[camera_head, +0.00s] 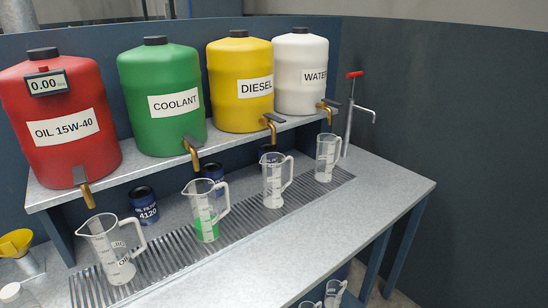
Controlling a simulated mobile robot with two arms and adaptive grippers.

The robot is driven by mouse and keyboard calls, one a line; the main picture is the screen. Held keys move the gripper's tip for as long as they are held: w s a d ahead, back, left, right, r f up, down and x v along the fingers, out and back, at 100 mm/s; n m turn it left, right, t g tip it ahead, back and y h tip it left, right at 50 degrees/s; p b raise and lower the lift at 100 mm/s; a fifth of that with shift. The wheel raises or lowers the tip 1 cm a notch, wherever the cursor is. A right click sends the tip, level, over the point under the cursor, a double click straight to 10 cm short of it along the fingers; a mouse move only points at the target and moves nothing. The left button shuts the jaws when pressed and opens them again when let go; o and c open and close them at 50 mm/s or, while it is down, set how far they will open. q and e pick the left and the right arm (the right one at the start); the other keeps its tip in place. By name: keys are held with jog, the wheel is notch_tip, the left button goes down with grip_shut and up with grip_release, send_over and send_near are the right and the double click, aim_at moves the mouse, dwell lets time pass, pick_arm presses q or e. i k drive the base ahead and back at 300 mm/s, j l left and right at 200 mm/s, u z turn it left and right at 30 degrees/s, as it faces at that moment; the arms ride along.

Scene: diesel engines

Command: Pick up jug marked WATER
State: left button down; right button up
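A clear jug with a handle (326,160) stands upright on the slatted grate, below the brass tap of the white tank labelled WATER (298,85). Any marking on this jug is too small to read. Three similar jugs stand in a row to its left. The jug below the yellow DIESEL tank (272,182) looks empty. The jug below the green COOLANT tank (205,212) holds some green liquid. The leftmost jug (112,250) carries lettering that looks like OIL. Neither of my grippers is in view.
The tanks, including a red OIL 15W-40 tank (62,125), stand on a raised grey shelf. Dark oil filters (143,203) sit under it. A red-handled pump (350,115) rises behind the WATER jug. More jugs (335,292) stand below. The bench front (385,190) is clear.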

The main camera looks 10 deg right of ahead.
aim_at(325, 161)
jog(key=i+l+u, duration=0.1)
jog(key=l+u, duration=0.35)
jog(key=i+l+u, duration=0.1)
jog(key=l+u, duration=0.75)
jog(key=j, duration=0.1)
